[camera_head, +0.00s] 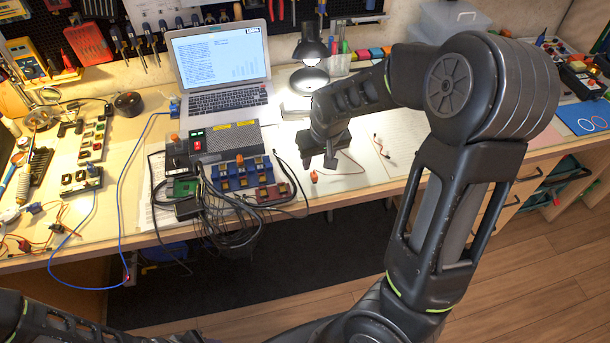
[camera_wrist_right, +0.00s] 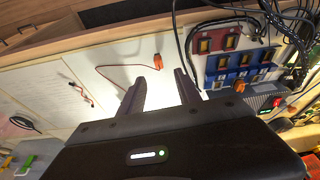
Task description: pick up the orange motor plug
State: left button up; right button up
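The orange motor plug (camera_head: 314,177) is a small orange block on the bench near its front edge, with a thin red wire running off to the right. In the right wrist view the plug (camera_wrist_right: 158,62) lies just past my fingertips, between their lines, with its wire curling left. My right gripper (camera_head: 319,163) points down close to the plug in the head view. In the right wrist view my right gripper (camera_wrist_right: 160,84) has its two fingers apart with nothing between them. My left gripper is out of view; only part of that arm shows at the bottom left.
Blue and dark red connector modules (camera_head: 241,175) with a tangle of black cables (camera_head: 232,217) stand left of the plug. A laptop (camera_head: 222,75) and a desk lamp (camera_head: 310,58) are behind. Another small wired connector (camera_head: 380,146) lies to the right on white sheets.

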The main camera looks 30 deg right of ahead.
aim_at(314, 174)
jog(key=shift+f, duration=0.15)
jog(key=shift+x, duration=1.25)
jog(key=x, duration=0.5)
jog(key=shift+s+d+f, duration=0.1)
jog(key=shift+f, duration=0.05)
jog(key=shift+c, duration=0.2)
grip_shut()
